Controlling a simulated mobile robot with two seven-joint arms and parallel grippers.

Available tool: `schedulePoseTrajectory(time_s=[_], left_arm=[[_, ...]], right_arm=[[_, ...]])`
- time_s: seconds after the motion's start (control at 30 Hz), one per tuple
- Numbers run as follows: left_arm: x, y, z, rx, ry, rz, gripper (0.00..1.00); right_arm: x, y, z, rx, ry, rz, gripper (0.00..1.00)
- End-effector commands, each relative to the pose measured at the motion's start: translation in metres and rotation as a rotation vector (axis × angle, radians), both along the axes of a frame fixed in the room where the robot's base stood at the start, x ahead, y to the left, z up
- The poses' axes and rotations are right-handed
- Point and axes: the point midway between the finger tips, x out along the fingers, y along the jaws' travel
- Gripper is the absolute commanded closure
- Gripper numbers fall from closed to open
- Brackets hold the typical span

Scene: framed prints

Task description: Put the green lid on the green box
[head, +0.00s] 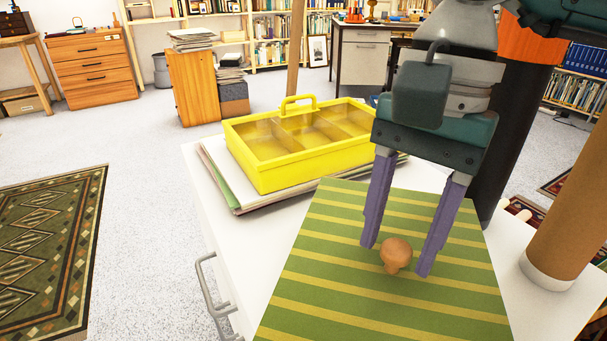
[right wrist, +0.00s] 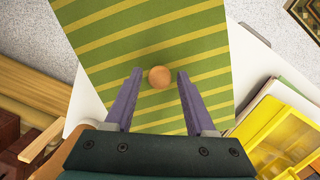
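The green lid (head: 330,270) is a flat panel with green and yellow stripes and a round wooden knob (head: 396,254) on top. In the right wrist view the lid (right wrist: 110,42) fills the upper middle, with the knob (right wrist: 159,77) between my fingertips. My right gripper (head: 396,260) is open, pointing down, with one purple finger on each side of the knob and a gap on both sides. No separate green box shows; I cannot tell what lies under the lid. My left gripper is out of view.
A yellow compartment box (head: 285,167) with a handle stands on a stack of folders (head: 222,185) behind the lid on the white cabinet top (head: 205,215). A brown cardboard tube (head: 570,225) stands at the right. Bare white surface shows left of the lid.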

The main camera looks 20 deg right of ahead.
Motion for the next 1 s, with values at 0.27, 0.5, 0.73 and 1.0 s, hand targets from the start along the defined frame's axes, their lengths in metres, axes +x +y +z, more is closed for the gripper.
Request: schedulePoseTrajectory(time_s=[0.27, 0.5, 0.73, 1.0], left_arm=[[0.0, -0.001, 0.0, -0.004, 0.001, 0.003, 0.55], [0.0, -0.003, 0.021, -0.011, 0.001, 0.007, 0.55], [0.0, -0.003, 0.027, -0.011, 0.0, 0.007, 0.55], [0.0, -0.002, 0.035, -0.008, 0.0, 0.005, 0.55]], right_arm=[[0.0, 0.0, 0.0, 0.0, 0.0, 0.0, 0.34], [0.0, 0.0, 0.019, 0.0, 0.0, 0.0, 0.34], [0.005, -0.008, 0.07, -0.001, -0.007, -0.001, 0.34], [0.008, -0.014, 0.119, 0.0, -0.002, 0.0, 0.34]])
